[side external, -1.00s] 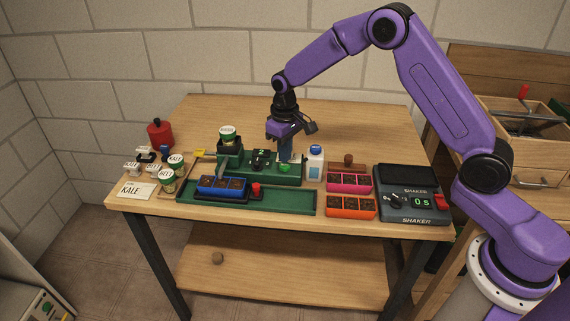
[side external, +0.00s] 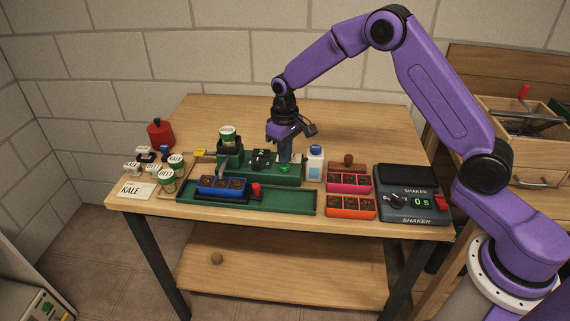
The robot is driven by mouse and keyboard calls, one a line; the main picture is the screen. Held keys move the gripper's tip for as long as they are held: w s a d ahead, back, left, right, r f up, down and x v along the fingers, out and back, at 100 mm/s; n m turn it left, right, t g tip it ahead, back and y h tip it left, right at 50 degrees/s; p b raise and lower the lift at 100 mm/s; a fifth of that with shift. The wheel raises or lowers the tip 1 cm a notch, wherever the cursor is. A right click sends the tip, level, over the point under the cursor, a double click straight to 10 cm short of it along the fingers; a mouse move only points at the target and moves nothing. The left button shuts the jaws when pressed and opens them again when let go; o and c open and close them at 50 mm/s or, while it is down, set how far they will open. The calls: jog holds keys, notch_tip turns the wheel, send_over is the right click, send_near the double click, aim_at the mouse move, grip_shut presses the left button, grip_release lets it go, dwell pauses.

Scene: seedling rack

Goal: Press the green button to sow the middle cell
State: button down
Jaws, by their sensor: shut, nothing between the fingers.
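The green seeder (side external: 262,171) stands on the table with the green button (side external: 285,169) on its right part. My gripper (side external: 285,161) is shut and empty, pointing down. Its tip is at or just above the button; I cannot tell whether it touches or presses it. A blue three-cell tray (side external: 223,186) with dark soil lies in front of the seeder on the green rail (side external: 289,199). The seeder's spout is over the tray, around its middle. A labelled green and white seed cup (side external: 227,134) sits on top of the seeder. Any seed in the cells is too small to see.
A white bottle with a blue cap (side external: 315,163) stands close to the right of my gripper. Pink (side external: 349,182) and orange (side external: 350,208) trays lie right of the rail, beside the shaker (side external: 412,208). Seed cups and labels crowd the left. The back of the table is clear.

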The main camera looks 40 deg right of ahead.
jog(key=shift+f, duration=0.7)
jog(key=shift+r, duration=3.8)
jog(key=s+a+r+n, duration=0.2)
jog(key=s+r+n, duration=0.1)
jog(key=s, duration=0.7)
jog(key=s+a+r+n, duration=0.2)
jog(key=s+r, duration=0.2)
jog(key=s, duration=0.6)
jog(key=s+d+n, duration=0.2)
jog(key=s+d, duration=0.1)
jog(key=s, duration=0.6)
jog(key=s+d+n, duration=0.2)
jog(key=s+d, duration=0.2)
jog(key=s, duration=0.6)
jog(key=shift+d+f+n, duration=0.25)
jog(key=shift+f+n, duration=0.05)
jog(key=shift+f, duration=0.1)
